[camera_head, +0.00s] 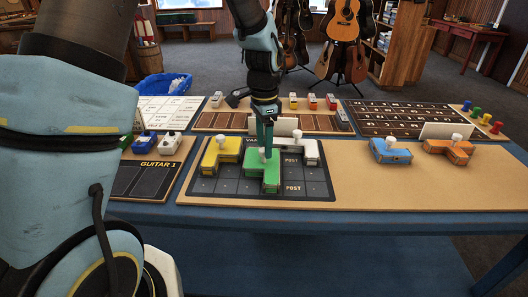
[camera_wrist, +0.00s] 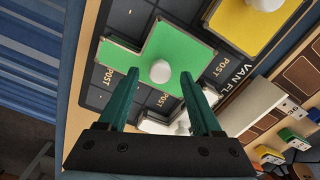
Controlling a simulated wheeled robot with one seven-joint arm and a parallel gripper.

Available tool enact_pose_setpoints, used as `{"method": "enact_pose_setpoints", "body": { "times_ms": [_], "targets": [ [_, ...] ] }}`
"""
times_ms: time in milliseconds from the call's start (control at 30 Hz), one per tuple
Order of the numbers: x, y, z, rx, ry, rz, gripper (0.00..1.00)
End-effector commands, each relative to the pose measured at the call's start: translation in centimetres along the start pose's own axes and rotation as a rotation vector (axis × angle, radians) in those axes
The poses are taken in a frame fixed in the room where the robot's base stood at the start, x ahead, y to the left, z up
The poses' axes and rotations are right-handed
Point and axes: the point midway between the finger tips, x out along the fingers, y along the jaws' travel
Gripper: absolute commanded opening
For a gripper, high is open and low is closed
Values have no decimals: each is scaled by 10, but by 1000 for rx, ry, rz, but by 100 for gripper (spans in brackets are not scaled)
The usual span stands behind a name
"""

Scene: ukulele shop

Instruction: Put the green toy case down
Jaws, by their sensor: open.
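The green toy case (camera_head: 264,178) is an L-shaped block with a white knob on top. It lies on the dark gridded mat (camera_head: 314,187) marked POST, between the yellow case (camera_head: 219,155) and the white case (camera_head: 304,153). My gripper (camera_head: 265,150) is directly above it, pointing down, with part of the arm hiding the area behind. In the wrist view, the green case (camera_wrist: 165,62) lies beyond the fingertips, and my gripper (camera_wrist: 158,78) has its two fingers apart on either side of the white knob. I cannot tell whether they touch the knob.
A blue case (camera_head: 390,151) and an orange case (camera_head: 449,150) sit on the tan board (camera_head: 400,190) at right. Several small coloured pieces stand along the back. A blue bin (camera_head: 166,87) is at the back left. The tan board's front right is clear.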

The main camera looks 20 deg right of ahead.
Motion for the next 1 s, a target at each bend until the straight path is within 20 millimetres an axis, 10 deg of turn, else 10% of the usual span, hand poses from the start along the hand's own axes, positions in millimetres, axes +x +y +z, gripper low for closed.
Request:
{"method": "enact_pose_setpoints", "body": {
  "times_ms": [400, 767, 867, 1000],
  "targets": [
    [-78, -1, 0, -1, 2, -3, 66],
    [-90, -2, 7, -26, 0, -1, 66],
    [-86, -10, 41, -168, 8, -11, 66],
    [-75, -13, 133, -572, 32, -37, 66]
  ]
}}
